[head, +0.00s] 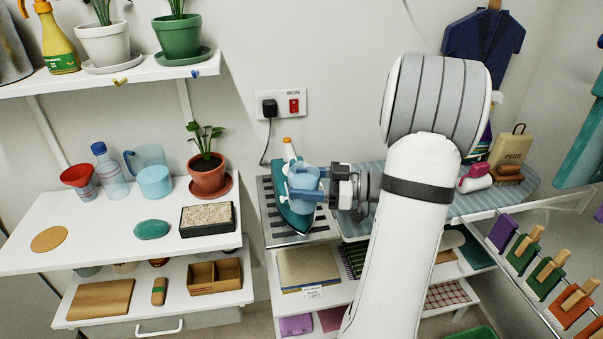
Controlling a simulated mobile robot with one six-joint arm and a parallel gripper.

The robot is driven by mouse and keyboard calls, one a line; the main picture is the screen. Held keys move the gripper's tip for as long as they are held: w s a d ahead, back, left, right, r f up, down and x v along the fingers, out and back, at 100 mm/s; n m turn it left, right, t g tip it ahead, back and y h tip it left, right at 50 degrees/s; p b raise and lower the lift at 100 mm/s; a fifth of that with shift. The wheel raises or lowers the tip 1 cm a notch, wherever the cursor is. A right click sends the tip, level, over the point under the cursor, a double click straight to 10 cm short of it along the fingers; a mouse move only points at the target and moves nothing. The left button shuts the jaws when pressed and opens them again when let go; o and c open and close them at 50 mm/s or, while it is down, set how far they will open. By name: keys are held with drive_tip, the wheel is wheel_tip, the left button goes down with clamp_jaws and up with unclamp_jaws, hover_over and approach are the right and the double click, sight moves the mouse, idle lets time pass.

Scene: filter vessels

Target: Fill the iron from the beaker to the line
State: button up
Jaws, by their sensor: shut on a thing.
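The teal iron (284,207) stands on a striped metal rest at the left end of the ironing board, with its orange and white top (288,146) pointing up. My gripper (305,183) comes in from the right, in front of the iron. It is shut on a small, clear bluish vessel, which looks like the beaker (301,180). The beaker is at the iron's upper body and overlaps it in the picture; I cannot tell whether they touch. The iron's fill opening, the line and the water level are too small or hidden to make out.
The iron's cord runs to a wall socket (280,104). My arm hides much of the ironing board (480,205).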

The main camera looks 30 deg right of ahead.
drive_tip(key=shift+s+r+m+g+h+p, duration=0.1)
drive_tip(key=shift+s+m+g+h+p, duration=0.1)
drive_tip(key=shift+m+p, duration=0.7)
drive_tip(key=shift+s+m+g+h+p, duration=0.1)
drive_tip(key=shift+m+g+h+p, duration=0.1)
drive_tip(key=shift+m+p, duration=0.65)
drive_tip(key=shift+p, duration=0.85)
drive_tip(key=m+p, duration=0.1)
drive_tip(key=p, duration=0.3)
drive_tip(key=shift+a+m+g, duration=0.1)
drive_tip(key=shift+m+g, duration=0.15)
drive_tip(key=shift+g, duration=0.15)
drive_tip(key=shift+m+p, duration=0.4)
drive_tip(key=shift+p, duration=0.45)
drive_tip(key=shift+s+m+h+p, duration=0.1)
drive_tip(key=shift+m+h+p, duration=0.2)
drive_tip(key=shift+p, duration=0.9)
drive_tip(key=shift+m+g+p, duration=0.4)
drive_tip(key=shift+p, duration=1.25)
idle(0.9)
